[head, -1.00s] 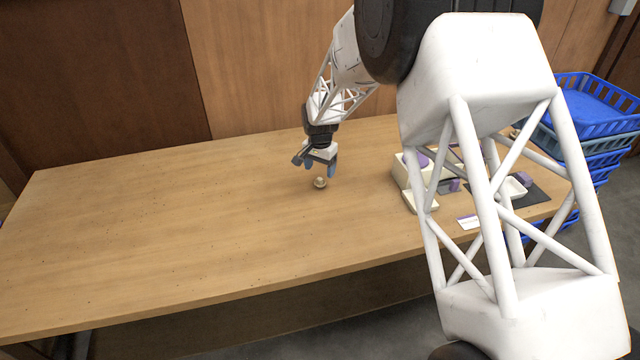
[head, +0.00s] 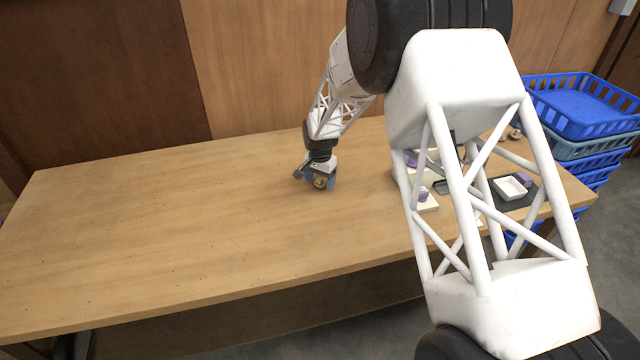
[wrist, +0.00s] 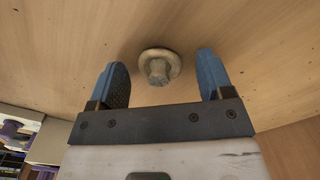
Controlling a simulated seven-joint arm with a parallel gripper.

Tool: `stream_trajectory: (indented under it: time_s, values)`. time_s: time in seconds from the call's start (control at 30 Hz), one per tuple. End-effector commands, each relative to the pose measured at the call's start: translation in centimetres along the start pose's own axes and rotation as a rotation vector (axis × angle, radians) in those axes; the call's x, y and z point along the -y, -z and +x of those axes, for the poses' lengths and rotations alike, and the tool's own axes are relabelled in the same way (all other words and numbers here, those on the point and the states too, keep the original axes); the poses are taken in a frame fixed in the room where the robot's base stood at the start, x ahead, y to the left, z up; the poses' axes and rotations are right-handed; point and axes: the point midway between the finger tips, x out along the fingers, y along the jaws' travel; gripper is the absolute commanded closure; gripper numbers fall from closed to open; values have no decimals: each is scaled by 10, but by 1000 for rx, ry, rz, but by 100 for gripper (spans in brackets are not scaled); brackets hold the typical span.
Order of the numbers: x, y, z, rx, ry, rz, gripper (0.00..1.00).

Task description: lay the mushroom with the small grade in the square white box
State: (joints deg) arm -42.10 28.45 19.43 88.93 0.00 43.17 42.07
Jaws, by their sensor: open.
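A pale tan mushroom (head: 320,183) lies on the wooden table at my gripper (head: 318,182). In the wrist view the mushroom (wrist: 160,66) shows its stem toward the camera. It sits between and slightly beyond the two blue fingertips of my gripper (wrist: 161,70), with gaps on both sides. My gripper is open and low over the table. A square white box (head: 511,187) stands on a dark mat at the right, partly seen through my arm's frame. I cannot read any grade on the mushroom.
Cream boxes with purple items (head: 424,199) stand right of the gripper, partly hidden by my arm. Blue crates (head: 585,110) are stacked off the table's right end. The table's left (head: 150,230) is clear.

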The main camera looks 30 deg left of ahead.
Motion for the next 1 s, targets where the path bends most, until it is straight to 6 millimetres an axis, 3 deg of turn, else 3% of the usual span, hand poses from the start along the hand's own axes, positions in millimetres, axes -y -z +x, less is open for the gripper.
stream_trajectory:
  time_s: [0.4,0.67,1.0]
  values:
    - [0,0,0,0,0,0,26]
    - [0,0,0,0,0,0,66]
    - [0,0,-1,0,0,0,67]
